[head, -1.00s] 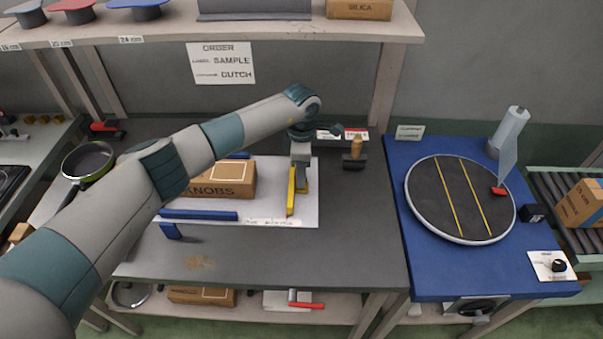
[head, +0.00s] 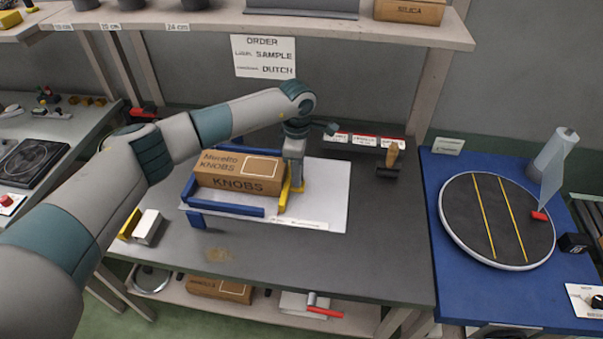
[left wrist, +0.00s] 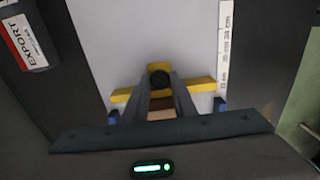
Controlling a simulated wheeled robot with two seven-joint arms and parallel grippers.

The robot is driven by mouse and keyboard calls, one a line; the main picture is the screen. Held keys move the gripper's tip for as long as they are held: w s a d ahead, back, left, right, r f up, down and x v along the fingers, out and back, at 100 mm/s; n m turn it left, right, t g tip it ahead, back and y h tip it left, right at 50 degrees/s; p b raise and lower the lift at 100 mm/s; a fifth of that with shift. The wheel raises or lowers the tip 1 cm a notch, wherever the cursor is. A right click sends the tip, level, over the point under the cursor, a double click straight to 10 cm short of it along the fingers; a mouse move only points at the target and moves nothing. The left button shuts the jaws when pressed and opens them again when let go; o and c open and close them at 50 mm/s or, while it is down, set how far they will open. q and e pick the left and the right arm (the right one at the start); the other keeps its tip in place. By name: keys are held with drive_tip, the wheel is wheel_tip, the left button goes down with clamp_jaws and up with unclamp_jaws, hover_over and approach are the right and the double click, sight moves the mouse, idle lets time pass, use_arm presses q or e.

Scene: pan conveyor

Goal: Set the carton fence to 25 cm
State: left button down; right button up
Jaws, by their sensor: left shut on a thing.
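The yellow carton fence (head: 284,201) lies across a white board (head: 325,205), close to the right end of the brown KNOBS carton (head: 238,172); I cannot tell whether they touch. My left gripper (head: 292,184) points down at the fence. In the left wrist view its fingers (left wrist: 160,98) are shut around the fence's black knob (left wrist: 160,79), with the yellow fence (left wrist: 203,84) crossing beneath. A printed cm scale (left wrist: 224,45) runs along the board's edge; the fence end lies beside its lowest visible label, which looks like 22 cm. My right gripper is out of view.
Blue rails (head: 225,208) flank the carton. A wooden-handled stamp (head: 391,160) and a label rack (head: 362,141) stand right of the board. A blue table with a round turntable (head: 497,220) is further right. The grey bench front is mostly clear.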

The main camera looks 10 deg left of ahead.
use_arm(q)
drive_tip(key=c, duration=1.4)
unclamp_jaws()
drive_tip(key=shift+c, duration=0.2)
drive_tip(key=shift+r, duration=0.15)
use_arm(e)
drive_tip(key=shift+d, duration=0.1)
use_arm(q)
drive_tip(key=shift+r, duration=0.45)
wheel_tip(320, 180, up, 4)
drive_tip(key=shift+f+b, duration=0.2)
drive_tip(key=shift+b, duration=0.7)
wheel_tip(320, 180, up, 13)
drive_tip(key=b, duration=0.3)
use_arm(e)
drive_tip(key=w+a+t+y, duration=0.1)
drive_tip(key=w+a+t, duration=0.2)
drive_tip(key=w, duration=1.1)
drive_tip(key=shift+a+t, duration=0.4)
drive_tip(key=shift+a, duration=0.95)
use_arm(q)
drive_tip(key=shift+f, duration=0.1)
